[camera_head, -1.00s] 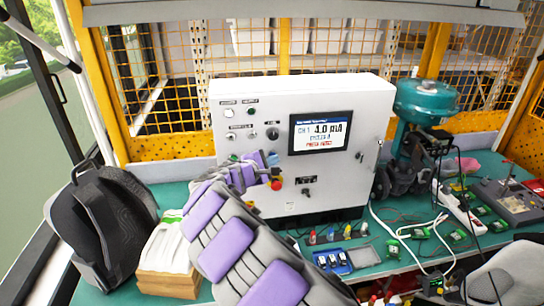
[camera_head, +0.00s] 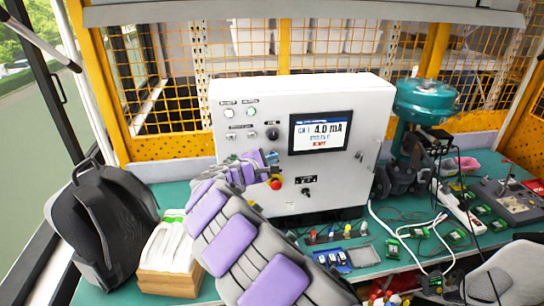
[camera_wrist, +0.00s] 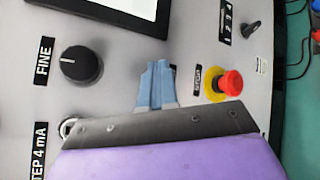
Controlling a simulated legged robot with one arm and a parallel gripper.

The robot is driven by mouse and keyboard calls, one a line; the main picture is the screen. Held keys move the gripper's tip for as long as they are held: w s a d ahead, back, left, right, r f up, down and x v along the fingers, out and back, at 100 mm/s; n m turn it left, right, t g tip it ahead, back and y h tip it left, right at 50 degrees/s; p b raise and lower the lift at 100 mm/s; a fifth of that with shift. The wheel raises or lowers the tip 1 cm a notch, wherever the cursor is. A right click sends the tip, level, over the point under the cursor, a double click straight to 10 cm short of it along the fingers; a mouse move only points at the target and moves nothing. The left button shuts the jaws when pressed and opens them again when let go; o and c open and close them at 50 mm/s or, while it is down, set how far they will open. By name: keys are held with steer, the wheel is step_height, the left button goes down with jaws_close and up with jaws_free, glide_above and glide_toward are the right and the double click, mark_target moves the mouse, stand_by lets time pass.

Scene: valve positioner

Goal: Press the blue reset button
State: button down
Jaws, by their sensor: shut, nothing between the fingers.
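My gripper (camera_wrist: 158,72) shows in the wrist view as two light-blue fingers held together, pointing at the front of the light-grey control box (camera_head: 237,92). In the head view the gripper (camera_head: 272,158) is in front of the box, below the dark knob and left of the screen's lower edge. I cannot make out the blue reset button apart from the blue fingers; it seems hidden at or behind their tips. Whether the fingertips touch the panel is unclear.
A red emergency-stop button (camera_wrist: 231,83) on a yellow base is close right of the fingers. The FINE knob (camera_wrist: 82,64) is to their left. The screen (camera_head: 320,132) reads 4.0 mA. A black backpack (camera_head: 100,220) and teal actuator (camera_head: 425,98) flank the box.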

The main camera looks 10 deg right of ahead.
steer(key=shift+s, duration=0.1)
steer(key=shift+s+b, duration=0.3)
steer(key=shift+s, duration=0.4)
steer(key=s+b, duration=0.1)
steer(key=s, duration=0.4)
stand_by(0.4)
stand_by(0.4)
